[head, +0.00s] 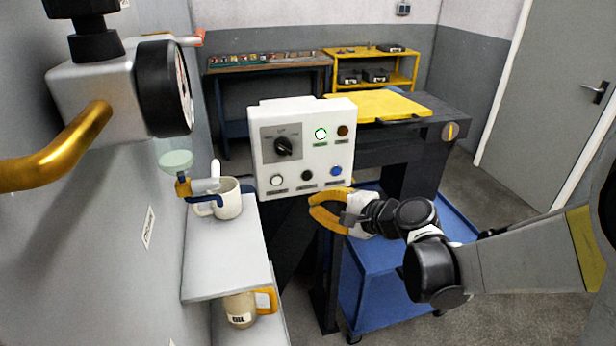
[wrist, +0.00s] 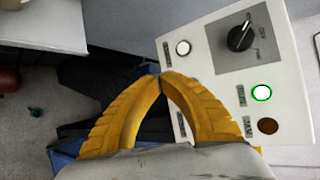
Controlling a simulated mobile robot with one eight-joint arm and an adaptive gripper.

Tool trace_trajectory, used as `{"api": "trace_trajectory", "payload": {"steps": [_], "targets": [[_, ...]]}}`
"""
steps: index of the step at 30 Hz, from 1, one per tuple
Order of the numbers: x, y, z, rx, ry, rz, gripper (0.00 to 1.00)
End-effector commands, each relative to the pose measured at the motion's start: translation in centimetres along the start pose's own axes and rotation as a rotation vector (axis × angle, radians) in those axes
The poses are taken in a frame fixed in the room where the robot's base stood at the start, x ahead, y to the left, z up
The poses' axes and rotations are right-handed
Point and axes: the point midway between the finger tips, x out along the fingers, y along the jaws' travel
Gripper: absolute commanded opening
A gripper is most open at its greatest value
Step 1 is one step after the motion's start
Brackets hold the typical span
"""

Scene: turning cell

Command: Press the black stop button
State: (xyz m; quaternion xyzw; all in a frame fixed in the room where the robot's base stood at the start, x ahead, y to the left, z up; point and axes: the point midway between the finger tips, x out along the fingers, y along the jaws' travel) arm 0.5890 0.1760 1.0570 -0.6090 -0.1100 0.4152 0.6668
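The black stop button (head: 307,175) is the middle one of the bottom row on the white control box (head: 348,150), between a white button (head: 277,181) and a blue button (head: 336,171). My gripper (head: 312,207) shows just below the box's lower edge in the head view, below the black button. In the wrist view, the yellow fingertips (wrist: 160,73) meet, with nothing between them. The right finger overlaps the box there and hides the black button. The white button also shows in the wrist view (wrist: 183,47). The distance from fingertips to box is unclear.
The box also carries a dark rotary selector (head: 283,146), a lit green-ringed button (head: 320,134) and a brown one (head: 343,132). A grey shelf (head: 225,265) with mugs stands left. A blue cart (head: 375,285) lies below my arm. A yellow-topped bench (head: 380,104) stands behind.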

Motion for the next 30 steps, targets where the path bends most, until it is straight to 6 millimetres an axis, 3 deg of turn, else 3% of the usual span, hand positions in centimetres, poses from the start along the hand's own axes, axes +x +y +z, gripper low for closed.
{"api": "trace_trajectory", "payload": {"steps": [15,30], "targets": [[5.2,-2.7,-2.8,-0.001,0.0,0.001,0.0],[5.8,-3.1,-3.1,0.0,0.0,0.001,0.0]]}}
